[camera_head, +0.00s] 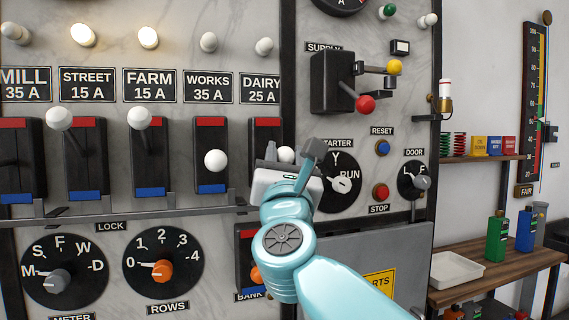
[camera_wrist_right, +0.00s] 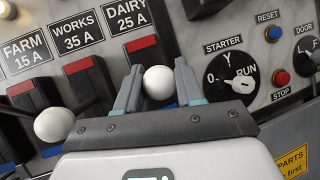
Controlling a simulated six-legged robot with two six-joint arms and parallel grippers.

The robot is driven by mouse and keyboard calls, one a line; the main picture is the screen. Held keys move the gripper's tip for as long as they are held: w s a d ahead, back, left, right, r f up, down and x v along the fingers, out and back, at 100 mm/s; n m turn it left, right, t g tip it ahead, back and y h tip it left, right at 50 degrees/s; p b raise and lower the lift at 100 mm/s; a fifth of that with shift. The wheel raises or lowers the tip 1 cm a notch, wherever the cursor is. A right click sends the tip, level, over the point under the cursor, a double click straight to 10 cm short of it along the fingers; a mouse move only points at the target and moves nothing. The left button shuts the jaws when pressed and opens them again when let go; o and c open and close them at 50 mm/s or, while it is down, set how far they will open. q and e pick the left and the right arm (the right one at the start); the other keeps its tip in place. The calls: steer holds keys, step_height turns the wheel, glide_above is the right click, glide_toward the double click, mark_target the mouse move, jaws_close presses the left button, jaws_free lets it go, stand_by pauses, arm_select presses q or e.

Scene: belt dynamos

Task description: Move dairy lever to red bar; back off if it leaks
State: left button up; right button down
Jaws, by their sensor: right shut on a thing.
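The dairy lever's white knob (camera_head: 286,155) sits at mid-height of its slot, below the red bar (camera_head: 266,122) under the DAIRY 25 A label (camera_head: 263,89). My right gripper (camera_head: 291,153) is shut on this knob. In the right wrist view the knob (camera_wrist_right: 159,82) lies between the two grey fingers, with the red bar (camera_wrist_right: 141,43) above it. The lower part of the dairy slot is mostly hidden behind my gripper. My left gripper is out of view.
The works lever knob (camera_head: 215,160) stands close on the left, also at mid-height. The farm knob (camera_head: 139,117) and street knob (camera_head: 58,117) are up near their red bars. The starter dial (camera_head: 342,184) is close on the right. Street and farm lamps (camera_head: 148,37) glow.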

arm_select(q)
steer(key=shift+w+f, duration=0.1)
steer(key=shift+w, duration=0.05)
arm_select(e)
steer(key=shift+f, duration=0.25)
steer(key=c, duration=0.7)
jaws_free()
steer(key=shift+w, duration=0.15)
